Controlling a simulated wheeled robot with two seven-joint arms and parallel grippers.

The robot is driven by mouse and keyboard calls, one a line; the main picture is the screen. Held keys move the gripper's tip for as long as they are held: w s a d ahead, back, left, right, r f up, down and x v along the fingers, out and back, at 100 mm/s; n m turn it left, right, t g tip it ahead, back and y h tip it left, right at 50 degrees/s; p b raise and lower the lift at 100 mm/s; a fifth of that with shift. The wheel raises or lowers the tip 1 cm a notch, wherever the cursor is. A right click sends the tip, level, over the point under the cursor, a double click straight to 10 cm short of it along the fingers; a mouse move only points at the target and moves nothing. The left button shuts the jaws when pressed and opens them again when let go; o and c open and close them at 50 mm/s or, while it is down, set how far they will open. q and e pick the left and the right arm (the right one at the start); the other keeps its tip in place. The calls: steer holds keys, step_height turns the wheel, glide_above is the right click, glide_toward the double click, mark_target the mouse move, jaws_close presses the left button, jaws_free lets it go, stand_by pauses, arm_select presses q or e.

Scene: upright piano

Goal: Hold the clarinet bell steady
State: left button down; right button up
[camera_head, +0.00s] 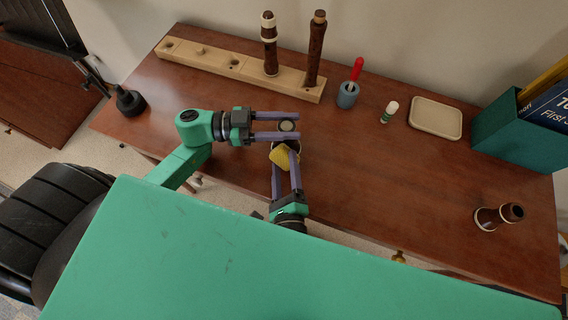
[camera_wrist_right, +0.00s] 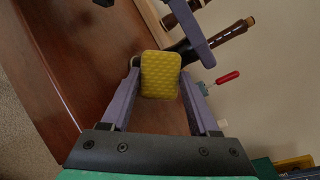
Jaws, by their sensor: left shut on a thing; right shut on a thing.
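My left gripper (camera_head: 290,126) is shut on the clarinet bell (camera_head: 287,127), a dark piece with a round end and a pale rim, held above the front part of the table. My right gripper (camera_head: 285,160) is shut on a yellow textured pad (camera_head: 284,156), just in front of the bell. The yellow pad (camera_wrist_right: 161,75) also shows between my right fingers in the right wrist view, with part of the dark bell (camera_wrist_right: 182,48) behind it. The pad and fingers hide much of the bell, and I cannot tell whether the pad touches it.
A wooden stand (camera_head: 222,66) with two upright dark joints is at the back. A flared brown piece (camera_head: 498,216) is at right. The right-middle table is clear.

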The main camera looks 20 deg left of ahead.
steer(key=shift+s+f, duration=0.1)
steer(key=shift+f, duration=0.1)
steer(key=shift+a, duration=0.15)
steer(key=shift+a, duration=0.5)
stand_by(0.3)
steer(key=shift+w+r, duration=0.2)
steer(key=shift+a, duration=0.1)
